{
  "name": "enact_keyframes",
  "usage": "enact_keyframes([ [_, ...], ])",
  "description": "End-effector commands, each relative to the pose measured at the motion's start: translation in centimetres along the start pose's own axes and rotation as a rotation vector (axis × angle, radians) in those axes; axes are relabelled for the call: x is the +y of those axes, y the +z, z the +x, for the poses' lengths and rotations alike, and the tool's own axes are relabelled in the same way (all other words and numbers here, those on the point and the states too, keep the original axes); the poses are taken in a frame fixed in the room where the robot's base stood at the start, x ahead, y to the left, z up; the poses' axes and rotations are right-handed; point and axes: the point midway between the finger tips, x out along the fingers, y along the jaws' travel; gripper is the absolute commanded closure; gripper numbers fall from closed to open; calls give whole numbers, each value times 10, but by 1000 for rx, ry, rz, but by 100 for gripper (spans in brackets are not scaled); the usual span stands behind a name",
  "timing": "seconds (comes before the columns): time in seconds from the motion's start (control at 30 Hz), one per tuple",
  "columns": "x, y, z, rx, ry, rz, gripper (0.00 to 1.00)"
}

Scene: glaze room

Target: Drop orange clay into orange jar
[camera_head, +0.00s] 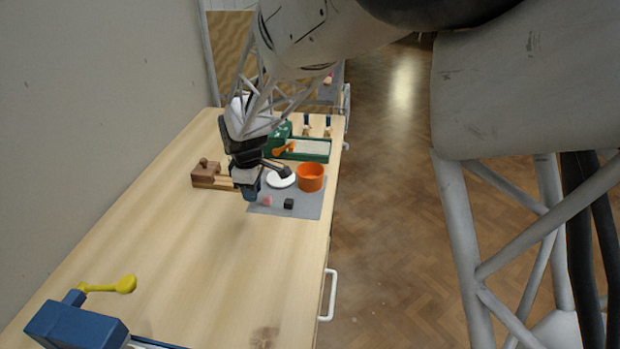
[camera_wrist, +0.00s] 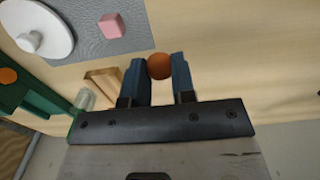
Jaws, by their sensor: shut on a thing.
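My gripper (camera_wrist: 160,72) is shut on a round lump of orange clay (camera_wrist: 159,66) between its two blue fingers in the wrist view. In the head view my gripper (camera_head: 251,193) hangs over the left edge of the grey mat, and the clay cannot be made out there. The orange jar (camera_head: 311,178) stands upright on the mat to the right of my gripper. Its inside is too small to make out. The jar is not in the wrist view.
A grey mat (camera_head: 310,209) holds a pink cube (camera_head: 266,201), a black cube (camera_head: 288,204) and a white lidlike disc (camera_head: 281,179). A green tray (camera_head: 318,152) stands behind, a wooden block piece (camera_head: 206,172) at left. A blue device (camera_head: 75,328) with a yellow handle is nearest. The table's middle is clear.

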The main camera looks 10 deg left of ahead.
Motion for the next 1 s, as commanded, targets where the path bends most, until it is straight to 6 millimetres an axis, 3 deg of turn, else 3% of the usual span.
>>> enact_keyframes([
  [0.27, 32, 21, -8, 0, 0, 4, 100],
  [0.7, 116, 95, -33, 0, 0, 6, 100],
  [1.0, 155, 137, -46, 0, 0, 2, 100],
])
